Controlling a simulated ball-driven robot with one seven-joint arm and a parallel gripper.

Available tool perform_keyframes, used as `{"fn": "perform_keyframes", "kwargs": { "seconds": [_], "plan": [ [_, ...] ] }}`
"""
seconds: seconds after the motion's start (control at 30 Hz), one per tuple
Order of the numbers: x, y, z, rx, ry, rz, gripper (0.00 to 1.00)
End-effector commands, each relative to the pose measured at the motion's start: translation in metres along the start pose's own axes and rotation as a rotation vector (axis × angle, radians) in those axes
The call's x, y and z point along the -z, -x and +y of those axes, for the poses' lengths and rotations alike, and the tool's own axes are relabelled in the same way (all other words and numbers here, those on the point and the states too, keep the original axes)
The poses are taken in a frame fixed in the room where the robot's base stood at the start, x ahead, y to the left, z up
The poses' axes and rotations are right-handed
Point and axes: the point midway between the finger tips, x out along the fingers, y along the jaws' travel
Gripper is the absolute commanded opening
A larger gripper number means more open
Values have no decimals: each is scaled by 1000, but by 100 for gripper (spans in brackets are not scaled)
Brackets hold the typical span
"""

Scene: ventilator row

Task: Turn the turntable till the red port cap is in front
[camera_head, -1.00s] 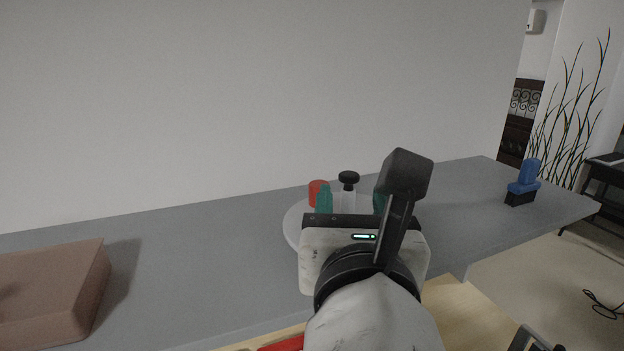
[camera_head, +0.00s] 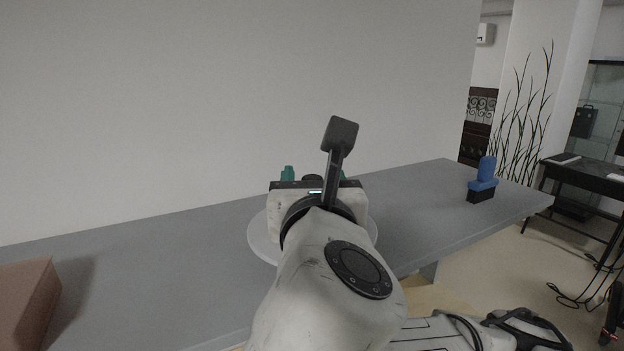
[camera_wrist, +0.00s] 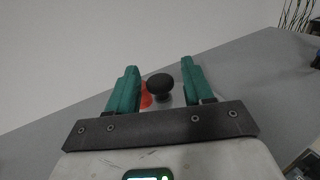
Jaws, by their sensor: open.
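The turntable (camera_head: 257,240) is a pale round disc on the grey counter, mostly hidden behind my arm in the head view. A black round knob (camera_wrist: 160,86) stands between the two teal fingers of my gripper (camera_wrist: 159,68) in the wrist view. The red port cap (camera_wrist: 146,99) shows there as a red patch beside the left finger, partly covered. In the head view my gripper (camera_head: 315,174) is over the turntable, fingers apart on either side of the knob. I cannot tell whether they touch anything. The red cap is hidden in the head view.
A brown box (camera_head: 25,300) stands at the left end of the grey counter (camera_head: 150,270). A blue object on a black base (camera_head: 483,182) stands near its right end. A bare wall (camera_head: 200,90) rises behind. The counter is clear on both sides of the turntable.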

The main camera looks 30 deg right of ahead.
Motion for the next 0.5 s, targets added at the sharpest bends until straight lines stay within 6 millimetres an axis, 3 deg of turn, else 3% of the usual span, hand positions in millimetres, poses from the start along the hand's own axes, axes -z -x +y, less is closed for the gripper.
{"fn": "perform_keyframes", "kwargs": {
  "seconds": [0.07,0.5],
  "plan": [
    [0,0,0,0,0,0,47],
    [0,0,0,0,0,0,4]
  ]
}}
